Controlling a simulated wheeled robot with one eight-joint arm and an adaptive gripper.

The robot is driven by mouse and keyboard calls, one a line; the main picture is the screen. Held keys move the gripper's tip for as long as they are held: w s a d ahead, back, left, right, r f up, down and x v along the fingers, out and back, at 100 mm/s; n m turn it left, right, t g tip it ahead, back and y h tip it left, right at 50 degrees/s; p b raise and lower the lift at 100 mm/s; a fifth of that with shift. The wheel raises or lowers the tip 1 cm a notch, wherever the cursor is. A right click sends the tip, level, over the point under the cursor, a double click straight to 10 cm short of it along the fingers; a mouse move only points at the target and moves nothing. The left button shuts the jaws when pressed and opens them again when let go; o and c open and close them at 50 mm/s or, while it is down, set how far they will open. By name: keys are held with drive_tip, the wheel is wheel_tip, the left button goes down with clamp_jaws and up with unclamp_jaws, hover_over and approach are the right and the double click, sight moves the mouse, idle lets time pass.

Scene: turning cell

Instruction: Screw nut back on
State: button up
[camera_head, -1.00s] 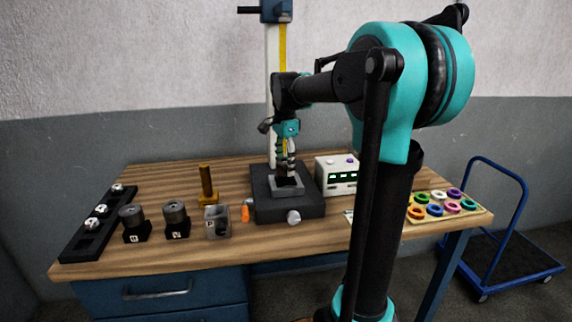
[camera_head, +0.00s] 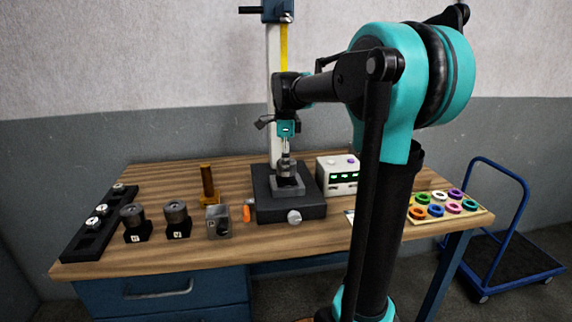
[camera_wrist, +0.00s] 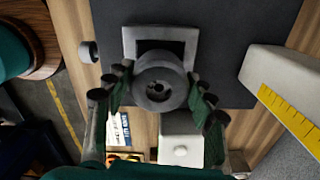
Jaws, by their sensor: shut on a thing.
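A round grey nut-like piece (camera_wrist: 160,82) with a dark hole in its middle sits over a square grey fixture (camera_wrist: 187,42) in the wrist view. My gripper (camera_wrist: 161,92) points down with its green-and-black fingers on either side of this piece, shut on it. In the head view my gripper (camera_head: 287,148) is above the same fixture (camera_head: 287,186), on the black base (camera_head: 262,213) of the column stand. The grey piece (camera_head: 287,166) shows below the fingers. Any thread under it is hidden.
A white box with green displays (camera_head: 338,174) stands close right of the stand. An orange item (camera_head: 246,214), a grey block (camera_head: 217,222) and a brass post (camera_head: 207,182) stand left. A tray of coloured rings (camera_head: 420,219) lies far right.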

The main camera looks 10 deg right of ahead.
drive_tip(key=shift+w+a+r, duration=0.1)
drive_tip(key=shift+w+a, duration=0.05)
drive_tip(key=shift+w, duration=0.05)
drive_tip(key=shift+m, duration=1.2)
drive_tip(key=o, duration=1.4)
drive_tip(key=shift+c, duration=0.2)
drive_tip(key=shift+s, duration=0.1)
